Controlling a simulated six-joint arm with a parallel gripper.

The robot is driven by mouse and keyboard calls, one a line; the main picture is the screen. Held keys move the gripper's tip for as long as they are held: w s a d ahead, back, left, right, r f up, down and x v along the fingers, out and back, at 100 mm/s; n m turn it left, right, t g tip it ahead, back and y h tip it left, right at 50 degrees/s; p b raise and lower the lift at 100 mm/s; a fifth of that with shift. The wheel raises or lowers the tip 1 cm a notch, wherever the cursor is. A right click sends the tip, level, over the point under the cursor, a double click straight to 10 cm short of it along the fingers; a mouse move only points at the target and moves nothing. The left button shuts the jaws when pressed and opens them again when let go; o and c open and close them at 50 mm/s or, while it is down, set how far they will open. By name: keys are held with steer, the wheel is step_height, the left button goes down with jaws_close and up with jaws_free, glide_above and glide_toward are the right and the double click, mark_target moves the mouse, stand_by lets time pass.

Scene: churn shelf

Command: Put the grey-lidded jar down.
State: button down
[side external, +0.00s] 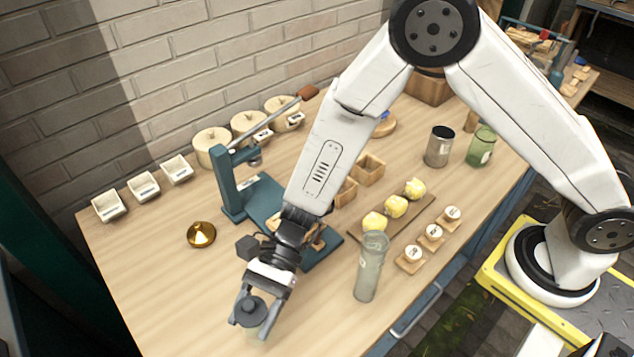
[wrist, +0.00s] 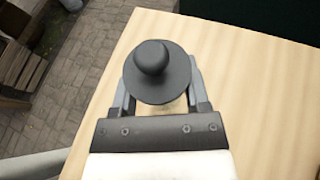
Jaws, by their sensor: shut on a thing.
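The grey-lidded jar shows its round dark grey lid with a knob (side external: 250,310) at the front left of the table in the side view. Its body below the lid is pale and mostly hidden. In the wrist view the lid (wrist: 157,82) covers most of the jar. My gripper (side external: 262,312) is shut on the jar, one finger on each side, and it also shows in the wrist view (wrist: 156,100). The jar is over the wooden table (side external: 150,290), near its front edge. I cannot tell whether its base touches the table.
A teal press (side external: 235,185) stands further back. A tall pale green glass jar (side external: 370,268) stands to the right, near yellow lumps on a board (side external: 345,228). The table's left front is clear.

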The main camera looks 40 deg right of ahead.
steer(key=shift+w+a+f, duration=0.15)
steer(key=shift+f, duration=1.65)
steer(key=shift+f, duration=0.1)
steer(key=shift+c, duration=0.3)
jaws_free()
steer(key=v, duration=1.2)
